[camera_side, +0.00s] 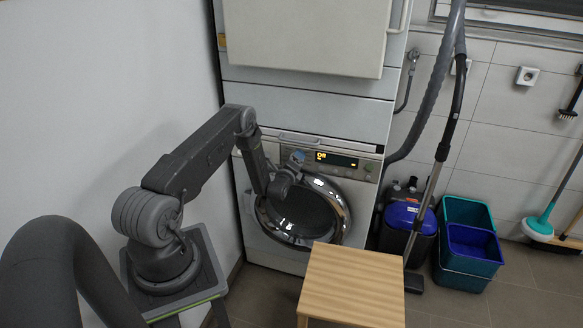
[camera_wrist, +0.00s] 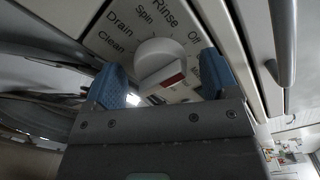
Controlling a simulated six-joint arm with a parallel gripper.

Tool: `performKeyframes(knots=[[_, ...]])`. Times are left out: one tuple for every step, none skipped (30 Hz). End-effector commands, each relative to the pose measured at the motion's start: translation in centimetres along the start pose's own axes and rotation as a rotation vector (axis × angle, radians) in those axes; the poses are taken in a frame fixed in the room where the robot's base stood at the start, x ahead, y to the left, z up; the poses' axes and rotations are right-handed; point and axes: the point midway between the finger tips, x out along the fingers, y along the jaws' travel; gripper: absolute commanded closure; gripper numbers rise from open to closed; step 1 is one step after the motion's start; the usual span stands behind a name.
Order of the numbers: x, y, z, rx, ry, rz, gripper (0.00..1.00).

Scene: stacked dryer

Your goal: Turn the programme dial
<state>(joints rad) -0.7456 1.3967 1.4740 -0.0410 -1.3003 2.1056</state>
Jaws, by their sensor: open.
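The programme dial (camera_wrist: 160,52) is a white round knob with a raised grip bar and a red mark at one end of the bar. Labels around it read Drain, Spin, Rinse, Off and Clean. My gripper (camera_wrist: 161,76) is open, with one blue finger pad on each side of the dial's bar. Whether the pads touch it I cannot tell. In the side view my gripper (camera_side: 297,158) is at the control panel, left of the lit display (camera_side: 336,159), and the dial is hidden there. The machine's round door (camera_side: 303,212) is below.
A wooden stool (camera_side: 351,281) stands in front of the machine. A vacuum cleaner (camera_side: 408,218) and blue and teal bins (camera_side: 470,240) are to the right. A bar handle (camera_wrist: 282,45) shows on the right in the wrist view.

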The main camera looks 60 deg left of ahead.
Motion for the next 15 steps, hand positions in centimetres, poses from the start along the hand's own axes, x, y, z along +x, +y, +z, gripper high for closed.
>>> performKeyframes(knots=[[-0.3, 0.0, 0.0, 0.000, 0.001, 0.001, 0.19], [-0.5, 0.0, 0.0, 0.000, 0.001, 0.002, 0.19], [-0.9, 0.0, 0.0, 0.000, 0.001, 0.002, 0.19], [-1.3, 0.0, 0.0, 0.000, 0.001, 0.002, 0.19], [-1.8, 0.1, -0.1, 0.000, 0.002, 0.003, 0.19], [-2.5, 0.0, 0.0, 0.000, 0.002, 0.003, 0.19], [-3.0, 0.0, 0.0, 0.000, 0.002, 0.003, 0.19], [-3.7, 0.0, 0.0, 0.000, 0.002, 0.003, 0.19], [-4.6, 0.0, 0.0, 0.000, 0.002, 0.003, 0.19], [-5.3, 0.0, 0.0, 0.000, 0.002, 0.003, 0.19], [-6.0, 0.0, 0.0, 0.000, 0.003, 0.004, 0.19], [-6.9, 0.1, -0.1, 0.000, 0.003, 0.004, 0.19], [-7.6, 0.0, 0.0, 0.000, 0.003, 0.003, 0.19], [-8.3, 0.0, 0.0, 0.000, 0.002, 0.003, 0.19], [-9.1, 0.0, 0.0, 0.000, 0.002, 0.003, 0.19]])
